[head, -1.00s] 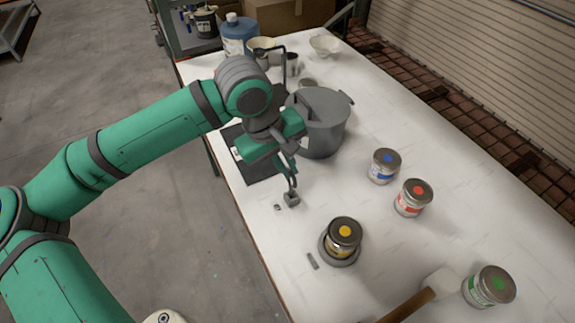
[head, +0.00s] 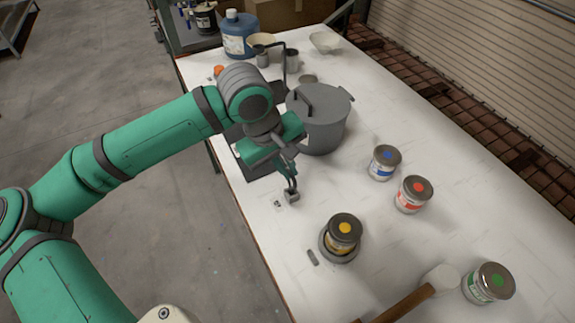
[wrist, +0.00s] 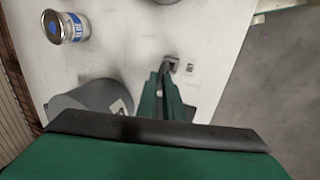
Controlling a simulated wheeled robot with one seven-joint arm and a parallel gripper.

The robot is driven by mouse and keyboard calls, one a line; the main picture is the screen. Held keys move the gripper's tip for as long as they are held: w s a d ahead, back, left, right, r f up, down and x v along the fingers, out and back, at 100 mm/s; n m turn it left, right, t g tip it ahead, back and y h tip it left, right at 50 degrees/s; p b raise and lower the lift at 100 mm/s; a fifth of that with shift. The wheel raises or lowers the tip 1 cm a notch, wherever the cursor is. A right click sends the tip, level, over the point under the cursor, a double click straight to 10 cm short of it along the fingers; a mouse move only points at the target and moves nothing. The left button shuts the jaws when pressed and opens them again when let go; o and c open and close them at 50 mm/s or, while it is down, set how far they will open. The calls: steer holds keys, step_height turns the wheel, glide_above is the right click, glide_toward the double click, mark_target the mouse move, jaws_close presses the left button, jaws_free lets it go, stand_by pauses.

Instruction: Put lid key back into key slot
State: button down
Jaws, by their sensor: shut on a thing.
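My gripper (head: 291,184) points down at the near left of the white table and is shut on the lid key, which is thin and mostly hidden by the fingers. A small grey block (head: 291,196), which looks like the key slot, stands on the table right at the fingertips. In the wrist view, the block (wrist: 170,64) shows just beyond the green fingers (wrist: 159,95). I cannot tell whether the key's end is inside the block or just above it.
A large grey pot (head: 325,125) stands behind my gripper. A yellow-dotted can (head: 344,229) stands on a round base to the right. A flat grey bar (head: 312,257) lies near the edge.

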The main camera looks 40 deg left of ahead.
steer(key=shift+f, duration=0.95)
steer(key=c, duration=1.8)
jaws_free()
steer(key=v, duration=1.1)
